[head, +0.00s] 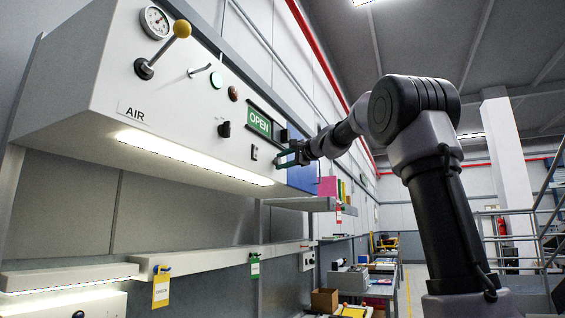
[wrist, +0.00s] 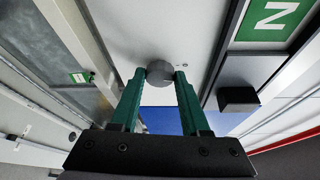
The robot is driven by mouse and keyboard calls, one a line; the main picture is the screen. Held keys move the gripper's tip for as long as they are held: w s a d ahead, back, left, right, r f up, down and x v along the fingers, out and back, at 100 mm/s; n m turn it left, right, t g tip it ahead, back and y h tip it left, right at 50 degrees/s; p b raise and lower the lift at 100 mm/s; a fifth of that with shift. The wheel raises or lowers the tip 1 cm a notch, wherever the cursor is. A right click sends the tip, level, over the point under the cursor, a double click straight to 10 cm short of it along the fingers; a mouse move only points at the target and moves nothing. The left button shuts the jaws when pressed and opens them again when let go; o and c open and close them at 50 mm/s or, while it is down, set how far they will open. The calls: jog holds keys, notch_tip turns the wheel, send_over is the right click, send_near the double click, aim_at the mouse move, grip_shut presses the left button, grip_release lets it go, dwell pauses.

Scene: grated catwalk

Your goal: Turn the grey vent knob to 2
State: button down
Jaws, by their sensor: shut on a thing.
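The grey vent knob (wrist: 160,72) is a round grey knob on the white panel, seen in the wrist view. My gripper (wrist: 160,76) has its two green fingers on either side of it, shut on it near their tips. In the head view my gripper (head: 285,157) reaches the far right end of the white panel (head: 70,105), and I cannot make out the knob there behind the fingers. Small marks show on the panel just right of the knob in the wrist view, too small to read.
The panel also carries a gauge (head: 155,22), a yellow-balled lever (head: 182,29), a black knob (head: 224,129) and a green OPEN sign (head: 259,122). A dark block (wrist: 238,97) stands out close to my right finger.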

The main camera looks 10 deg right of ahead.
jog(key=m+g, duration=0.1)
jog(key=m, duration=0.1)
jog(key=shift+r+m+g, duration=0.15)
jog(key=shift+m+g, duration=0.15)
jog(key=shift+m, duration=0.1)
jog(key=m+g, duration=0.1)
jog(key=m, duration=0.2)
jog(key=shift+w+d+r+g, duration=0.1)
jog(key=shift+w+d+g, duration=0.1)
jog(key=shift+g, duration=0.2)
jog(key=m+g, duration=0.1)
jog(key=m, duration=0.2)
jog(key=shift+w+m+g+y, duration=0.1)
jog(key=shift+m+g+y, duration=0.2)
jog(key=shift+g+y, duration=0.1)
jog(key=shift+d+r+m+g+y, duration=0.1)
jog(key=shift+m+g+y, duration=0.3)
jog(key=shift+m+g, duration=0.55)
jog(key=shift+m, duration=0.35)
jog(key=shift+c, duration=1.9)
grip_release()
